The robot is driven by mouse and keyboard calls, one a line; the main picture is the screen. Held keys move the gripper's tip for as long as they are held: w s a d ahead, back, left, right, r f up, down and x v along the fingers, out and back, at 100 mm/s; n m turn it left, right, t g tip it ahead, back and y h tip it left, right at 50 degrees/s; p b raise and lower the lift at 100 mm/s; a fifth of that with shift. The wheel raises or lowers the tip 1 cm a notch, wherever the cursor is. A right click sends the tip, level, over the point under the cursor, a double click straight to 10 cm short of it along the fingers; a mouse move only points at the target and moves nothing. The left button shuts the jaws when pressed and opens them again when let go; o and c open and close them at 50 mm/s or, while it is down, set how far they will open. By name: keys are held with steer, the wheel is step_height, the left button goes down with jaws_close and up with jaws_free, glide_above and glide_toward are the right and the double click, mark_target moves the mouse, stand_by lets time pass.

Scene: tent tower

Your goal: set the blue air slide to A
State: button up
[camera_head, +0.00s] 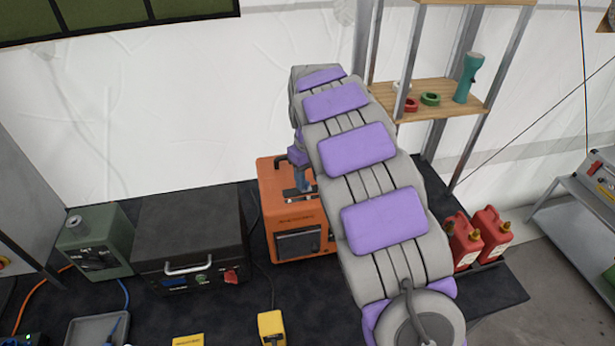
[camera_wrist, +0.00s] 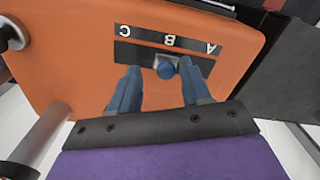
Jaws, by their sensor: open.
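The orange box (camera_head: 281,200) stands on the dark table in the head view, partly hidden behind my arm. In the wrist view its orange face (camera_wrist: 70,50) fills most of the picture. The letter strip (camera_wrist: 145,34) reads C, B, A from left to right, upside down. My gripper (camera_wrist: 160,68) is open, with one blue finger on each side of the knob. The right fingertip is very close to the knob; I cannot tell if it touches. The left fingertip stands apart from it.
A black case (camera_head: 188,235) and a green box (camera_head: 93,240) stand left of the orange box. Red fuel cans (camera_head: 478,238) stand to the right. A shelf rack (camera_head: 440,98) rises behind. A yellow device (camera_head: 271,327) lies in front.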

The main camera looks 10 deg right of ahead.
mark_target(287, 193)
steer(key=shift+c, duration=1.4)
steer(key=shift+a, duration=0.65)
steer(key=c, duration=0.6)
steer(key=shift+d, duration=0.45)
jaws_close()
steer(key=a, duration=0.5)
steer(key=shift+a+p, duration=0.15)
steer(key=shift+p, duration=0.2)
steer(key=shift+o, duration=2.3)
jaws_free()
steer(key=shift+d, duration=0.2)
steer(key=o, duration=0.4)
steer(key=shift+a, duration=0.4)
steer(key=shift+d+r, duration=0.1)
